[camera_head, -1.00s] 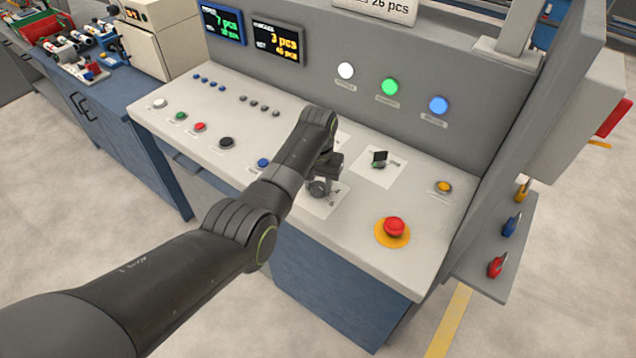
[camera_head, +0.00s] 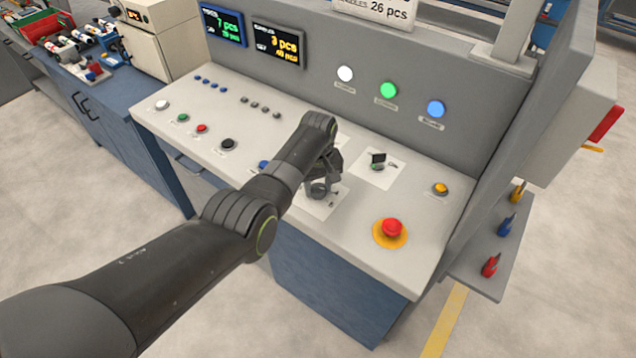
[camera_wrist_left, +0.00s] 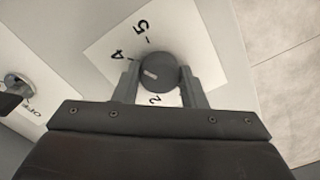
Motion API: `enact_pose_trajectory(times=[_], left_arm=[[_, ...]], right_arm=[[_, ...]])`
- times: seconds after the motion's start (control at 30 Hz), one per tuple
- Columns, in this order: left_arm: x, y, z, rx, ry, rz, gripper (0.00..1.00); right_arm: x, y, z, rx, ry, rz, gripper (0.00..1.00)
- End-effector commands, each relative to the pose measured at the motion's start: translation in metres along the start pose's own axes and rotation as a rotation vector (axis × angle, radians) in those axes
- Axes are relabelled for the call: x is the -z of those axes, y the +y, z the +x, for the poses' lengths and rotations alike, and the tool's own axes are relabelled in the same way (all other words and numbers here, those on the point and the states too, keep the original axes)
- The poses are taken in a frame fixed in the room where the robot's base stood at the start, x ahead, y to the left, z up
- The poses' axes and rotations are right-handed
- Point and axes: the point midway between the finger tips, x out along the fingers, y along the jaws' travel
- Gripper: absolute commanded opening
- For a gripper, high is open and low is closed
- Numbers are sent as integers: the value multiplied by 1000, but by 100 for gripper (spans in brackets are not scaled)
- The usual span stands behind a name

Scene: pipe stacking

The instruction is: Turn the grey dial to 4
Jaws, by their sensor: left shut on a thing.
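The grey dial (camera_wrist_left: 157,74) sits on a white scale card (camera_wrist_left: 108,43) on the sloping panel. My left gripper (camera_wrist_left: 157,88) is shut on the dial, with one finger on each side of it. The dial's short white mark faces left in the left wrist view, toward the left finger. The numbers 5, 4 and 2 show on the card; the area between 4 and 2 is hidden by the finger. In the head view the dial (camera_head: 318,190) is partly hidden under my left gripper. My right gripper is not in view.
A black switch (camera_head: 378,160) on its own card is just right of the dial. A red mushroom button (camera_head: 392,228) on a yellow base is nearer the front right. A blue button (camera_head: 264,164) is close to my left arm. Other buttons line the panel's left.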

Motion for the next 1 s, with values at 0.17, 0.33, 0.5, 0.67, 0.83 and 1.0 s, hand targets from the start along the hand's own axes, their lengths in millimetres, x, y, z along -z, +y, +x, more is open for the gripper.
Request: enact_pose_trajectory(times=[0.17, 0.33, 0.5, 0.67, 0.83, 1.0], left_arm=[[1, 0, -1, 0, 1, -112, 15], [1, 0, -1, -1, 2, -187, 15], [1, 0, -1, -1, 2, -227, 15], [1, 0, -1, -1, 3, -241, 15], [1, 0, -1, -1, 3, -242, 15], [1, 0, -1, -1, 3, -242, 39]], right_arm=[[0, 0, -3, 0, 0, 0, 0], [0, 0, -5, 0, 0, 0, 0], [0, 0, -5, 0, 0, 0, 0], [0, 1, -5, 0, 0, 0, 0], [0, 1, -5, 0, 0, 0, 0], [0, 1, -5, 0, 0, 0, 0]])
